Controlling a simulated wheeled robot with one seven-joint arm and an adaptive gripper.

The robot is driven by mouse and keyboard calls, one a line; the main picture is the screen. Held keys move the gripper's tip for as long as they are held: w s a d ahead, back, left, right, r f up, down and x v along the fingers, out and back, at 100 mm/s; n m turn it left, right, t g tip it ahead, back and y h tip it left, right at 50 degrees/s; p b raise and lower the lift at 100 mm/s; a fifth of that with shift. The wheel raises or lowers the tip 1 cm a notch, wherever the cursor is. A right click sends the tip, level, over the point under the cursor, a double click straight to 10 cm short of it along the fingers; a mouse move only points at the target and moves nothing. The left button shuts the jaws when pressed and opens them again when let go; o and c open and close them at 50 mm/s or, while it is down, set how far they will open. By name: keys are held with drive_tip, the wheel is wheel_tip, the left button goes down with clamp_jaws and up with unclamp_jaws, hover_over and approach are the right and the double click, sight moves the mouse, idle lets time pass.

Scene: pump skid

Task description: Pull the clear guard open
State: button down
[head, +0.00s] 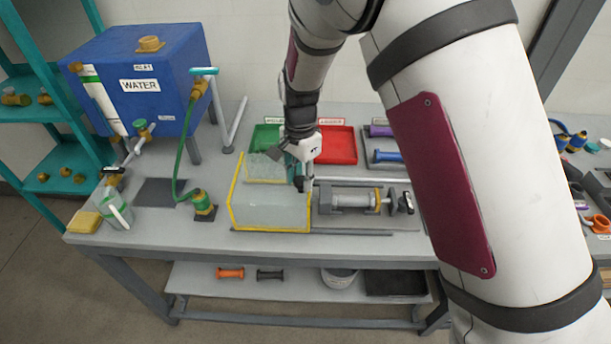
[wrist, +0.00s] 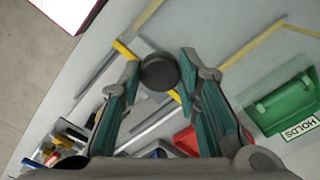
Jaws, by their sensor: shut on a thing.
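The clear guard (head: 268,212) is a see-through box with yellow edges on the bench, left of a grey pump cylinder (head: 352,199). In the wrist view, its yellow edge (wrist: 252,46) runs across the upper right. My gripper (head: 300,180) is at the guard's right side in the head view, pointing down. In the wrist view, a dark round knob (wrist: 158,73) sits between the two fingers of my gripper (wrist: 158,66), and they are shut on it. My fingertips are partly hidden in the head view.
A green tray (head: 262,138) and a red tray (head: 338,146) stand behind the guard. A blue water tank (head: 150,80) is at the back left, with a green hose (head: 178,160) coming down to a brass fitting (head: 203,206). The bench left of the guard has some bare room.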

drive_tip(key=c, duration=1.2)
unclamp_jaws()
wheel_tip(320, 180, up, 12)
drive_tip(key=shift+r, duration=0.1)
